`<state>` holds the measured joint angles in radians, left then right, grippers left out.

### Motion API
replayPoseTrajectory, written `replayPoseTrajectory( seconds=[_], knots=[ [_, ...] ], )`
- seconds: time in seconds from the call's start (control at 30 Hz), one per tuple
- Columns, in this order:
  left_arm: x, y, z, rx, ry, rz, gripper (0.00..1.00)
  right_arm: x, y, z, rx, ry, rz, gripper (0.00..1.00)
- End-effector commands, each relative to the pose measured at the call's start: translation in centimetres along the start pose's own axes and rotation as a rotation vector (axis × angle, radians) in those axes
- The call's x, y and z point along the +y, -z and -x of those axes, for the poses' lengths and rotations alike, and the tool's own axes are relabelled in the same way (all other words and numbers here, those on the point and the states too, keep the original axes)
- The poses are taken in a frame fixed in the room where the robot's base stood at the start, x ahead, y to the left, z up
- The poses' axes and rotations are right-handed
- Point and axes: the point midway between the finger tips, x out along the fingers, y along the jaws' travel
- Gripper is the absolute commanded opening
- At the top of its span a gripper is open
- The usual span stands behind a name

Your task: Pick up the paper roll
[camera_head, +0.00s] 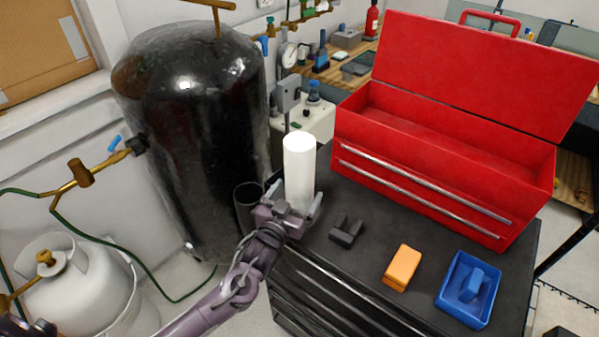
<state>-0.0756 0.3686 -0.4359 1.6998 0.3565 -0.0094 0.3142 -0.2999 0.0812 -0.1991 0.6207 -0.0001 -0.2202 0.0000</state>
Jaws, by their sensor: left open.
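The white paper roll (299,165) stands upright near the left back corner of the black cabinet top (370,285). My left gripper (296,201) comes in from the lower left and is at the roll's lower part. Its jaws are open, with one finger showing on the roll's right side. The other finger is partly hidden, and I cannot tell whether either finger touches the roll. The roll's base is hidden behind the gripper. My right gripper does not show.
A large open red toolbox (430,165) stands behind and right of the roll. A small dark block (346,230), an orange block (402,267) and a blue tray (450,294) lie in front of it. A black tank (190,130) and a dark cup (247,205) are left.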

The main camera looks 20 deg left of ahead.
Motion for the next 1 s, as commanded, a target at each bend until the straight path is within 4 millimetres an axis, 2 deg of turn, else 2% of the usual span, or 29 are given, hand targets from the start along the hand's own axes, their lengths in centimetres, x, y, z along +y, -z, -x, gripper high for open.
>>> replayPoseTrajectory(
  seconds=[0.03, 0.2, 0.47, 0.87, 1.0],
  knots=[
    [0.0, 0.4, -0.8, 0.0, 0.001, 0.0, 0.9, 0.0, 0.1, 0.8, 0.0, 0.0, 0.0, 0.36],
    [0.0, 0.1, -2.5, 0.0, -0.001, 0.0, 0.9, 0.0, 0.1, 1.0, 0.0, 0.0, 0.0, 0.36],
    [0.0, -0.1, -2.6, -0.001, -0.001, 0.001, 0.9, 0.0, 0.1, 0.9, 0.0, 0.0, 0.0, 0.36],
    [0.0, 0.0, -2.6, -0.001, 0.0, 0.0, 0.37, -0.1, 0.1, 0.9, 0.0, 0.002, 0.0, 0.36],
    [0.0, 0.0, -2.6, 0.0, 0.0, 0.001, 0.37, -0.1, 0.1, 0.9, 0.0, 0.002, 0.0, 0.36]
  ],
)
